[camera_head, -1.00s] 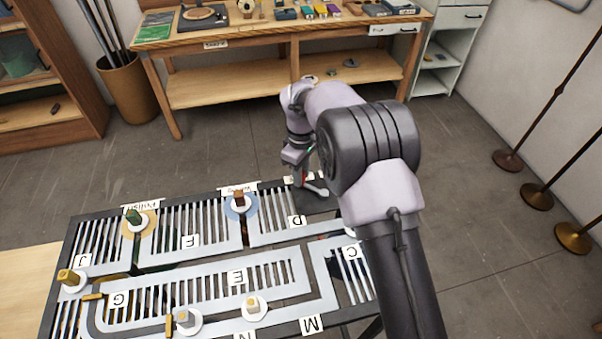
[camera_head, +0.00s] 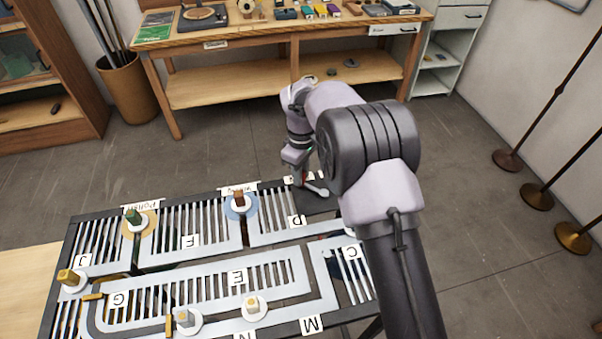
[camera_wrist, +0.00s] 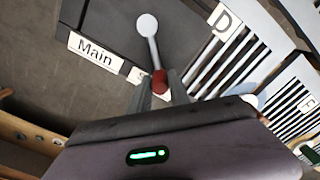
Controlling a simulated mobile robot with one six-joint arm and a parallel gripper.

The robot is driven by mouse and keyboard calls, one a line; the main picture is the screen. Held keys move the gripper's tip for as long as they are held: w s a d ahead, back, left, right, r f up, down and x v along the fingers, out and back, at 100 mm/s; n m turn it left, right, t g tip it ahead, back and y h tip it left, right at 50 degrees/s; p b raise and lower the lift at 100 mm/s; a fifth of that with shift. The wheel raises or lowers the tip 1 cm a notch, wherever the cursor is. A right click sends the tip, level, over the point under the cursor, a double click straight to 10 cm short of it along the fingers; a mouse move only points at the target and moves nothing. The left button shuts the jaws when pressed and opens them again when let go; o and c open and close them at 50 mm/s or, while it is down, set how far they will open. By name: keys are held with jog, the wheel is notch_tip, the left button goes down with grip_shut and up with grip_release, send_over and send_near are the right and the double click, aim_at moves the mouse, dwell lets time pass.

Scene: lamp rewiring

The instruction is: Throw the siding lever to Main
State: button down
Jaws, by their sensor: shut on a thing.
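The siding lever (camera_wrist: 152,47) shows in the wrist view as a pale bar running from a round white pivot to a red knob (camera_wrist: 159,81). My gripper (camera_wrist: 160,88) is shut on the red knob. A white label reading Main (camera_wrist: 95,50) lies left of the lever. A second label, starting with S (camera_wrist: 138,76), is mostly hidden by a finger, and the knob is beside it. In the head view my gripper (camera_head: 298,180) is at the far right corner of the track board, with the lever (camera_head: 316,188) partly hidden.
The slatted track board (camera_head: 213,278) carries lettered tags and several pegs, including a green peg (camera_head: 133,216) and a brown peg (camera_head: 239,199). A wooden workbench (camera_head: 240,87) stands behind. Thin stands (camera_head: 537,195) are at the right. The floor between board and bench is clear.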

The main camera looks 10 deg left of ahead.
jog(key=shift+w, duration=0.1)
jog(key=shift+w+d+m+p, duration=0.25)
jog(key=shift+w+m, duration=0.2)
jog(key=shift+m, duration=0.35)
jog(key=shift+w+d+m+p, duration=0.15)
jog(key=shift+w+m+p, duration=0.2)
jog(key=shift+m, duration=0.45)
jog(key=m, duration=0.1)
jog(key=w+d+m, duration=0.1)
jog(key=shift+w+d+m, duration=0.1)
jog(key=shift+w+m, duration=0.15)
jog(key=shift+m, duration=0.05)
jog(key=d+m, duration=0.1)
jog(key=w+m, duration=0.1)
jog(key=m, duration=0.1)
jog(key=d+m, duration=0.1)
jog(key=shift+w+d+m, duration=0.25)
jog(key=shift+d+m, duration=0.05)
jog(key=d+m, duration=0.1)
jog(key=d+m+b, duration=0.1)
jog(key=m, duration=0.1)
jog(key=shift+w+d+m, duration=0.15)
jog(key=shift+w+m, duration=0.05)
jog(key=shift+m, duration=0.1)
jog(key=shift+s+d+m+b, duration=0.15)
jog(key=shift+d+m+b, duration=0.2)
jog(key=shift+d+m, duration=0.5)
jog(key=shift+s+d+m+b, duration=0.1)
jog(key=shift+d+m+b, duration=0.3)
jog(key=shift+m, duration=0.85)
